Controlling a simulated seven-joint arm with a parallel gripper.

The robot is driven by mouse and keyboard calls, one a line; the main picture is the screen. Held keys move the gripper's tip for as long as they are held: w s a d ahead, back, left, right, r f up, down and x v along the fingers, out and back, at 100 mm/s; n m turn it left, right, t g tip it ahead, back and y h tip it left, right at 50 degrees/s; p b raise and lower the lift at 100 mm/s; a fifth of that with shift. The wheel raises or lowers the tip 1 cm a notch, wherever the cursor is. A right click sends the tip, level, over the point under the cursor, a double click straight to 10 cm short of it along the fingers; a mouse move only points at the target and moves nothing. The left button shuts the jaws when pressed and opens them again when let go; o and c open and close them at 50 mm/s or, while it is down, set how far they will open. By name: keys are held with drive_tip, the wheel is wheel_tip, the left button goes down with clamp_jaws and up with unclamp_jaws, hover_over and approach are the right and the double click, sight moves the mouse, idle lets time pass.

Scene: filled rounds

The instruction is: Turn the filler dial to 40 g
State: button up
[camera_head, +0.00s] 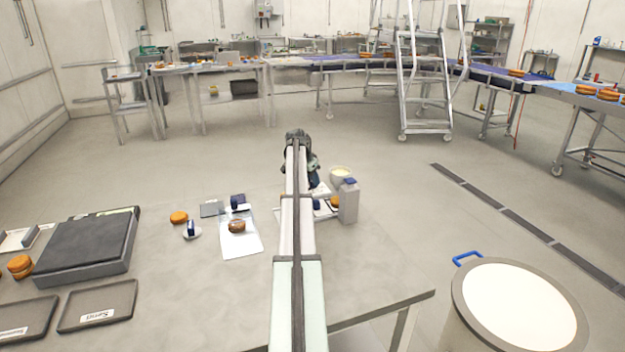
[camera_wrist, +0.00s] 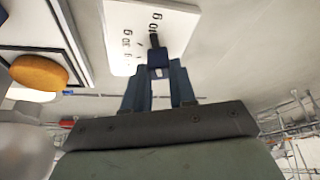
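In the wrist view, the filler dial (camera_wrist: 158,58) is a dark blue knob with a black pointer on a white panel (camera_wrist: 122,62) printed with gram marks. The pointer extends toward the top of the picture. One mark to its left looks like 30 g; the others are too oblique to read surely. The two blue fingers of my gripper (camera_wrist: 160,72) are on either side of the knob and look closed against it. In the head view my own arm hides most of the gripper and the dial; part of a white panel (camera_head: 322,209) shows beside the arm.
Left are a white sheet with a brown round (camera_head: 237,226), a dark slab (camera_head: 86,243) and labelled trays (camera_head: 98,304). A round cake (camera_wrist: 38,72) shows left in the wrist view.

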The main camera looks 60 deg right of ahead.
clamp_jaws()
drive_tip(key=shift+m, duration=0.8)
drive_tip(key=o, duration=0.6)
unclamp_jaws()
drive_tip(key=shift+g, duration=0.3)
drive_tip(key=v, duration=1.4)
drive_tip(key=shift+d, duration=0.15)
drive_tip(key=shift+f, duration=0.1)
